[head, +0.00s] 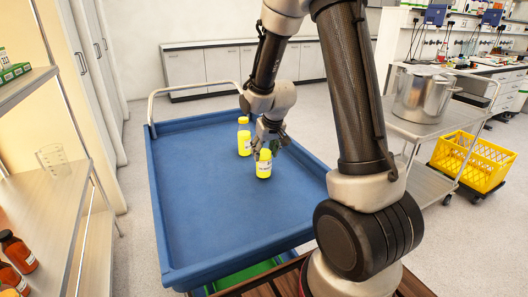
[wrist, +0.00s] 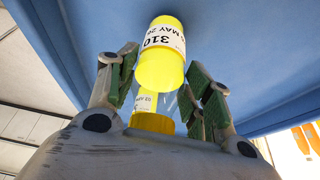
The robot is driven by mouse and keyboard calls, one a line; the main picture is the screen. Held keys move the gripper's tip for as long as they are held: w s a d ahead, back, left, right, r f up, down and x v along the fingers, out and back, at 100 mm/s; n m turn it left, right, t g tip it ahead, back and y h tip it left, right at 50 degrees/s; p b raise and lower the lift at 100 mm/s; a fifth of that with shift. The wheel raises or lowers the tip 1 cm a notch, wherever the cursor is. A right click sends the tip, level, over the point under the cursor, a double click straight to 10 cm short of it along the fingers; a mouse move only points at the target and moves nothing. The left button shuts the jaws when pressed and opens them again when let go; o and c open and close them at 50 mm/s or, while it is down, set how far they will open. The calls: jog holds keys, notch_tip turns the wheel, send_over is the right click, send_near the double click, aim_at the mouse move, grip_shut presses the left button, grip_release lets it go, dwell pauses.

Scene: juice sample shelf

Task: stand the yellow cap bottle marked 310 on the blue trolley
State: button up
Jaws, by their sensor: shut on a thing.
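The yellow cap bottle marked 310 (wrist: 163,40) is between my gripper's green-padded fingers in the wrist view, its label readable. In the head view it is the nearer yellow bottle (head: 264,169), upright at the middle of the blue trolley (head: 190,225). My gripper (head: 270,145) is shut on its upper part from above and behind. I cannot tell whether its base touches the deck.
The trolley deck is otherwise clear, with a raised rim and a grey handle (head: 190,88). At left, a shelf (head: 45,190) holds a beaker (head: 53,158) and brown bottles (head: 17,252). At right stand a steel pot (head: 425,97) on a cart and a yellow crate (head: 470,160).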

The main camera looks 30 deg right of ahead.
jog(key=shift+f, duration=0.2)
jog(key=o, duration=1.2)
jog(key=shift+r, duration=0.25)
jog(key=v, duration=1.1)
jog(key=s+r, duration=0.5)
jog(key=s, duration=0.7)
jog(key=s+r, duration=0.5)
jog(key=s, duration=0.8)
jog(key=shift+w, duration=0.1)
